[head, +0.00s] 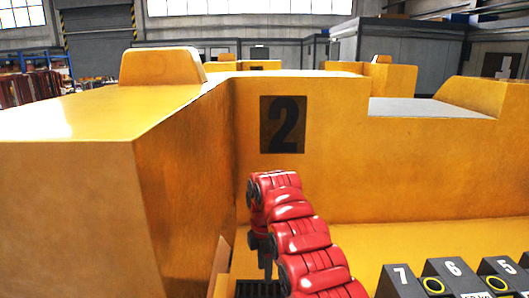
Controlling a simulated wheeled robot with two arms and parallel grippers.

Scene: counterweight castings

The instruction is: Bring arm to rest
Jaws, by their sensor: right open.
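My right arm, red and segmented, rises from the bottom middle toward a yellow casting (400,165) marked with a dark number 2 plate (283,124). My right gripper (265,264) is a small dark shape hanging below the arm's far end. It is open, and I see nothing held in it. It is above a dark slotted item (258,289) at the bottom edge; I cannot tell the gap between them. My left arm and gripper are out of view.
A large yellow block (75,215) fills the left side, close to the arm. Dark blocks numbered 7 (402,280), 6 (452,272) and 5 (503,268) stand at the lower right. A tan panel edge (221,266) stands left of the gripper.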

